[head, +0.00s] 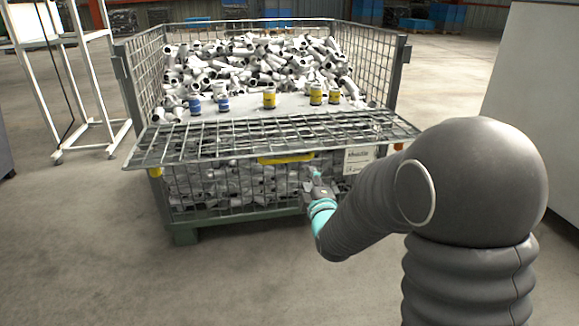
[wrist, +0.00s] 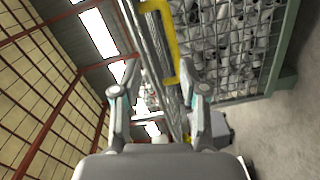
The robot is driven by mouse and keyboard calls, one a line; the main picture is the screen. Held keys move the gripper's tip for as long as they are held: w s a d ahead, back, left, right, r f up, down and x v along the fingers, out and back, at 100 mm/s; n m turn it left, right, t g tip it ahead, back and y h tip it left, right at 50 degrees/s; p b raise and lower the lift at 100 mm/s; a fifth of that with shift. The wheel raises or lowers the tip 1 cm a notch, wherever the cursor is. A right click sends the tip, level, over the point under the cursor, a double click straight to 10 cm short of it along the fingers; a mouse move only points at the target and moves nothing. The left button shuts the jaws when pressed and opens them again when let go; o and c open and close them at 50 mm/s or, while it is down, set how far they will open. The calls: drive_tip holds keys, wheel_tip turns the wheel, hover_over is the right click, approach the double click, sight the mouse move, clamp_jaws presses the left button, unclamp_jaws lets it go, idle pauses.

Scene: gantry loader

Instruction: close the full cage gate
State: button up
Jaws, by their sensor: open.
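The full cage (head: 125,85) is a wire-mesh box on a green base, heaped with whitish pipe fittings. Its gate (head: 215,142) is a mesh panel folded outward, lying about level over the front of the cage. A yellow handle (head: 287,159) sits at the middle of the gate's front edge. My gripper (head: 319,186) is just below that edge, a little right of the handle. In the wrist view, my gripper (wrist: 160,78) is open, with the gate's edge and the yellow handle (wrist: 168,45) showing between and beyond its fingers. Contact cannot be told.
Blue jars (head: 223,103) and yellow jars (head: 269,98) stand on a pale board (head: 293,105) inside the cage, behind the gate. A white frame rack (head: 90,75) stands at the left and a grey cabinet (head: 530,95) at the right. The floor in front is clear.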

sight(289, 161)
drive_tip(key=w+a+f+n+t+y+b, duration=0.1)
drive_tip(key=a+f+n+t, duration=0.1)
drive_tip(key=a+f+n, duration=0.15)
drive_tip(key=x, duration=1.3)
drive_tip(key=shift+w+f, duration=0.25)
drive_tip(key=shift+w, duration=0.05)
clamp_jaws()
